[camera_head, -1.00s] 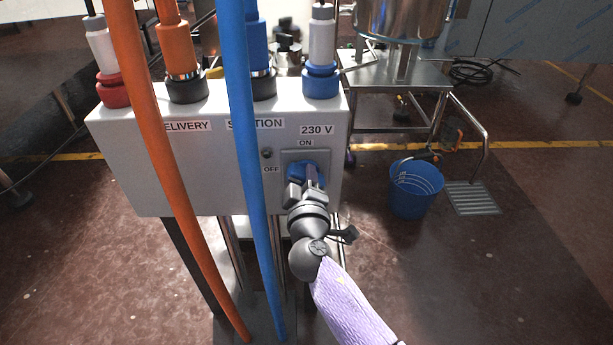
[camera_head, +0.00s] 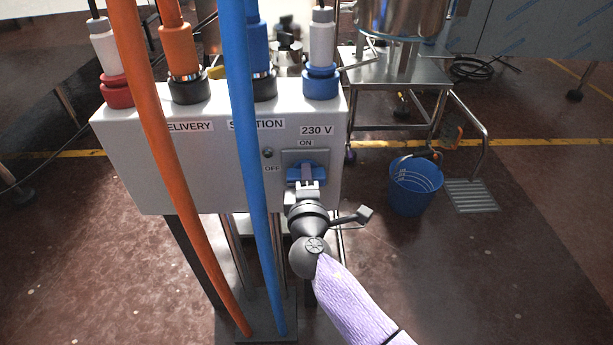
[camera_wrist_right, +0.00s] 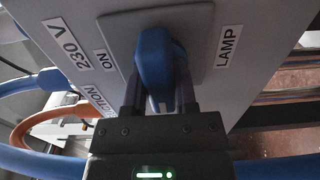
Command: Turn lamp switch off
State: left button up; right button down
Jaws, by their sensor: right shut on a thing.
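The lamp switch is a blue handle (camera_head: 294,176) on a grey square plate (camera_head: 319,157), on the front of the light grey box. ON is printed above it and OFF to its left. The handle lies about level, in line with OFF. My right gripper (camera_head: 307,180) is shut on the handle. In the right wrist view, the fingers (camera_wrist_right: 160,92) sit either side of the blue handle (camera_wrist_right: 157,60), and a LAMP label (camera_wrist_right: 229,46) is beside the plate. My left gripper is out of view.
Orange (camera_head: 163,175) and blue (camera_head: 243,130) hoses hang in front of the box (camera_head: 215,160), left of the switch. A blue bucket (camera_head: 415,188) stands on the floor at right, near a metal-framed stand (camera_head: 390,85).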

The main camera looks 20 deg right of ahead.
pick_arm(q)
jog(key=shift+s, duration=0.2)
pick_arm(e)
jog(key=shift+c, duration=2)
grip_release()
pick_arm(q)
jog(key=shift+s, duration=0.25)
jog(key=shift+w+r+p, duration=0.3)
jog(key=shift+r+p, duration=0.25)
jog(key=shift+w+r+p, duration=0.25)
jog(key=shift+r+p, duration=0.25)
jog(key=shift+p, duration=0.05)
pick_arm(e)
jog(key=v, duration=1)
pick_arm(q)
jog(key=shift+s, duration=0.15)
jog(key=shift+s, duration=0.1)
